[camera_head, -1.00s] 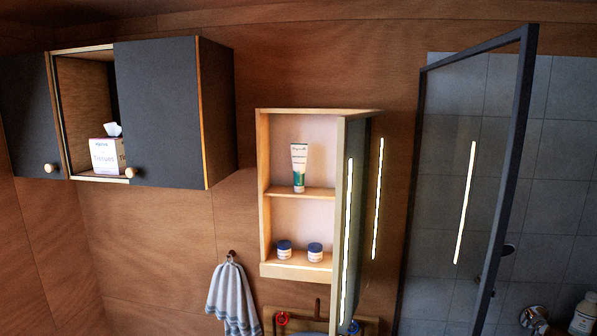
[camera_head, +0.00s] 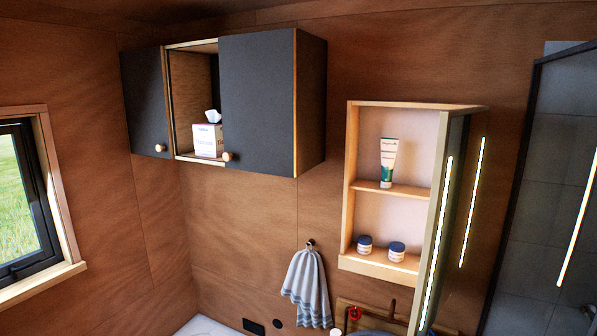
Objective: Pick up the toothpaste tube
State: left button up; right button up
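The toothpaste tube (camera_head: 388,162) is white and green and stands upright on the middle shelf of an open wall cabinet (camera_head: 352,175), right of centre. The cabinet's mirrored door (camera_head: 441,215) is swung out on its right side. Neither of my grippers shows in the head view.
Two small jars, one (camera_head: 364,244) beside the other (camera_head: 397,251), stand on the shelf below the tube. A dark wall cupboard (camera_head: 258,105) with a tissue box (camera_head: 208,139) hangs to the left. A striped towel (camera_head: 308,288) hangs below. A window (camera_head: 25,205) is at far left and a framed glass shower panel (camera_head: 545,200) at right.

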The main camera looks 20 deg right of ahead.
aim_at(389, 147)
jog(key=u, duration=0.55)
jog(key=i, duration=0.95)
jog(key=z, duration=3.1)
